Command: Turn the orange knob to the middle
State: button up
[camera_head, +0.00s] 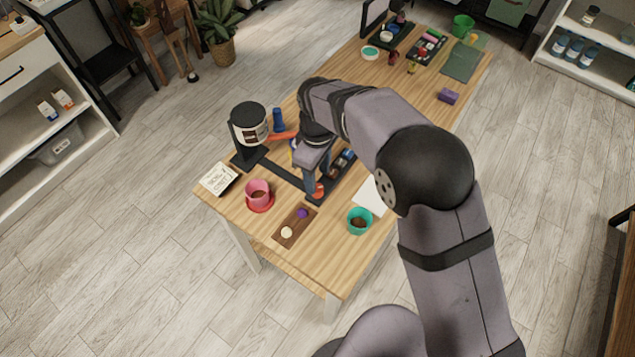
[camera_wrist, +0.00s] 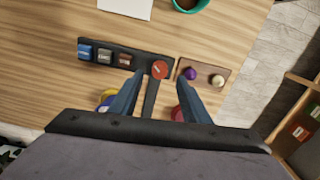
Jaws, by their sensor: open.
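The orange knob (camera_wrist: 160,69) is a round red-orange disc at one end of a black panel (camera_wrist: 142,72), with a small pale mark too small to read. In the head view the knob (camera_head: 319,190) shows partly behind my gripper (camera_head: 312,181). In the wrist view my gripper (camera_wrist: 161,76) is open, with one blue-grey finger on each side of the knob. I cannot tell whether the fingers touch it or how it is set.
Blue, grey and dark red blocks (camera_wrist: 104,55) sit along the panel. Beside it lies a brown board (camera_head: 295,227) with a purple and a cream knob. A pink pot (camera_head: 258,192) and a teal pot (camera_head: 359,221) stand nearby. A white sheet (camera_head: 371,196) lies to the right.

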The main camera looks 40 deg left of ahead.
aim_at(318, 188)
jog(key=shift+f+p, duration=0.55)
jog(key=shift+f, duration=1.9)
jog(key=c, duration=1)
jog(key=shift+c, duration=0.2)
jog(key=shift+m, duration=0.5)
jog(key=m, duration=0.3)
jog(key=shift+m+b, duration=0.3)
jog(key=shift+b, duration=0.1)
jog(key=m, duration=0.5)
